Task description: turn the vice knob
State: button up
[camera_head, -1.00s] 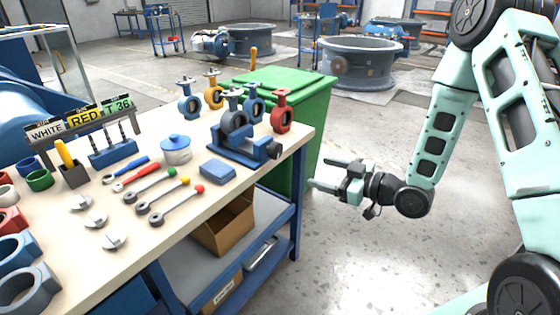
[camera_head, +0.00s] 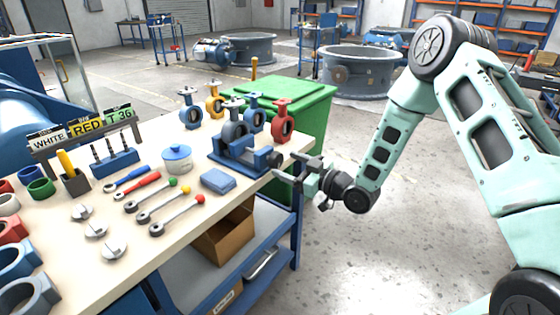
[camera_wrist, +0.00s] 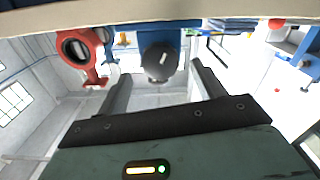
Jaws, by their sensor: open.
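The blue vice (camera_head: 236,152) stands near the right end of the workbench, with a valve held in it. Its dark round knob (camera_head: 275,159) faces right, toward my gripper (camera_head: 290,168). In the wrist view, the knob (camera_wrist: 160,63) has a light line on its face and appears between the two fingers of my gripper (camera_wrist: 161,74), a little beyond their tips. My gripper is open and empty. The fingers do not appear to touch the knob; the exact gap is hard to tell.
A red valve (camera_head: 282,124) stands on the bench behind the vice; it shows upside down in the wrist view (camera_wrist: 80,48). A green bin (camera_head: 310,105) stands behind the bench. A blue block (camera_head: 218,181) lies before the vice. The floor at right is free.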

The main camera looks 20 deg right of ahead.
aim_at(279, 161)
jog(key=shift+x, duration=1.8)
jog(key=c, duration=1)
jog(key=shift+m, duration=0.5)
jog(key=o, duration=1)
jog(key=b+v, duration=0.1)
jog(key=v, duration=1.6)
jog(key=shift+s, duration=0.2)
